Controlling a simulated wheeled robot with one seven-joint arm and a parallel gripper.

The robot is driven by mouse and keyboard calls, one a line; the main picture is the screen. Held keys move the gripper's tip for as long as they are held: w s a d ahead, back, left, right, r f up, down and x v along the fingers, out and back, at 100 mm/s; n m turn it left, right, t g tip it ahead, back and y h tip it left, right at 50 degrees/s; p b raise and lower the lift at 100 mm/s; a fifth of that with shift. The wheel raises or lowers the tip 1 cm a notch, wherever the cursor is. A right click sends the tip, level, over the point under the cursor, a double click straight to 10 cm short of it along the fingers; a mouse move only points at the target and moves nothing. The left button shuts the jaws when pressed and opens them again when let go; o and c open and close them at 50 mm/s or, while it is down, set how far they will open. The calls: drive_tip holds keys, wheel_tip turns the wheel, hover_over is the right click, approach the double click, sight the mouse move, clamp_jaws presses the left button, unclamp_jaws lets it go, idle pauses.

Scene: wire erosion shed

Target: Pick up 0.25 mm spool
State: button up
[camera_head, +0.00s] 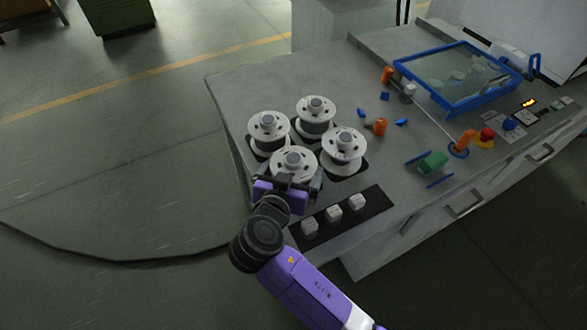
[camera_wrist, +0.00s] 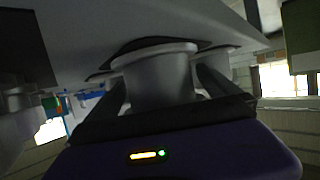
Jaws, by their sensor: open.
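Several white spools stand in a two-by-two group on the grey bench top: back left (camera_head: 268,128), back right (camera_head: 316,112), front right (camera_head: 343,147) and front left (camera_head: 293,163). No size marking is readable, so I cannot tell which is the 0.25 mm spool. My gripper (camera_head: 290,182) is at the front-left spool, its jaws open and one on each side of it. In the wrist view a spool (camera_wrist: 158,75) sits between the two dark fingers (camera_wrist: 160,100). I cannot tell whether the fingers touch it. Another spool shows partly behind it.
A dark strip with small white blocks (camera_head: 333,215) lies just right of my gripper. A green part (camera_head: 433,163), orange pieces (camera_head: 380,126) and a blue-framed glass tray (camera_head: 460,77) lie farther right. The bench's left edge is close to the spools; open floor (camera_head: 110,190) lies beyond.

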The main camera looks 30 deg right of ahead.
drive_tip(key=c, duration=1.9)
drive_tip(key=shift+r, duration=0.2)
drive_tip(key=shift+c, duration=1.1)
drive_tip(key=shift+r, duration=0.1)
